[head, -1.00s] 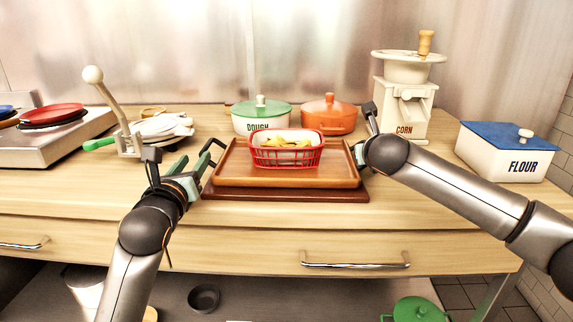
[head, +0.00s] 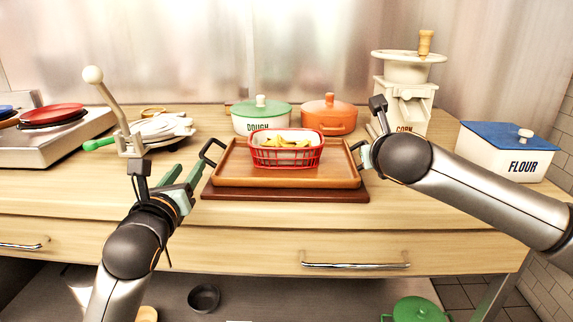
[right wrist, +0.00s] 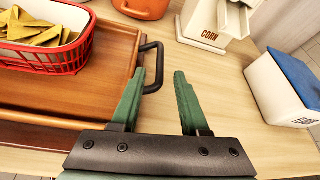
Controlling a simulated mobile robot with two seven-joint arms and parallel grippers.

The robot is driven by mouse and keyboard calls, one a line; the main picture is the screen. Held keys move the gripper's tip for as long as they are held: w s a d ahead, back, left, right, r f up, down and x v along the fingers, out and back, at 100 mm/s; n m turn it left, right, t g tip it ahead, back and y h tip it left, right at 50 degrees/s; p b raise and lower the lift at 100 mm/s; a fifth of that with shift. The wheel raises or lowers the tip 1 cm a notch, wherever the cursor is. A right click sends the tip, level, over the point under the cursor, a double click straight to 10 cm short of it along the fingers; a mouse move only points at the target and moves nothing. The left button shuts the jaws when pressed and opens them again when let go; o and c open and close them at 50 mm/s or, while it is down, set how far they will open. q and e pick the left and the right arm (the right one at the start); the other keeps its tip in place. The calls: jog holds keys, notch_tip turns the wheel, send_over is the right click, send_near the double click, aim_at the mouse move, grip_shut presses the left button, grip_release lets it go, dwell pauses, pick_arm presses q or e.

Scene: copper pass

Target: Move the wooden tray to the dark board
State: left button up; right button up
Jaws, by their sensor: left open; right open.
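The wooden tray (head: 230,172) rests on the dark board (head: 285,194), whose front edge shows beneath it. A red basket (head: 287,156) with yellow wedge-shaped pieces stands on the tray. The tray has a black handle at each end. My left gripper (head: 190,173) is open and empty, a little left of the left handle (head: 213,150). My right gripper (head: 364,158) is open by the right handle. In the right wrist view its green fingers (right wrist: 155,85) are apart and empty, with the right handle (right wrist: 152,68) near the left fingertip.
A green-lidded dough pot (head: 262,118) and an orange pot (head: 329,115) stand behind the tray. A corn mill (head: 405,95) and a flour box (head: 505,155) are to the right. A lever press (head: 130,140) and a stove (head: 50,135) are to the left.

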jog(key=shift+v, duration=1.95)
